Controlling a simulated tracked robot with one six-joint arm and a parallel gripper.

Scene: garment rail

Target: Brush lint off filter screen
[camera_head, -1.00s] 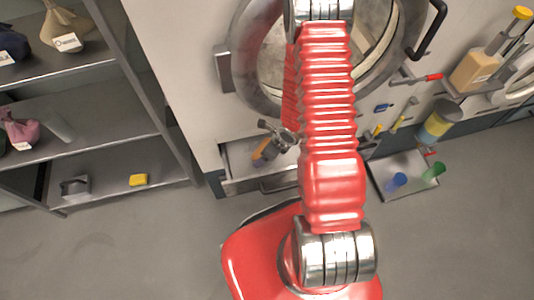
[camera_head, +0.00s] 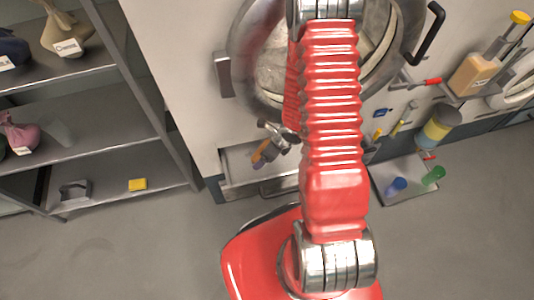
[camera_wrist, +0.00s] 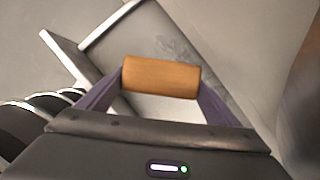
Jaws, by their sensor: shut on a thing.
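My gripper (camera_wrist: 161,80) is shut on the brush, with a purple finger on each side of its orange-brown wooden handle (camera_wrist: 162,77). The brush also shows as a small orange piece (camera_head: 261,153) in the head view, over the open drawer at the foot of the machine. The bristles are hidden. Beyond the handle in the wrist view is a grey screen surface (camera_wrist: 133,33) in a pale frame, with a faint fuzzy patch of lint (camera_wrist: 178,45) on it. I cannot tell whether the brush touches the screen.
The open drawer (camera_head: 233,160) sits below the round machine door (camera_head: 223,75). A shelf rack (camera_head: 115,185) with bags and a yellow block (camera_head: 138,184) stands at left. A tray (camera_head: 415,195) with blue and green cups lies at right.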

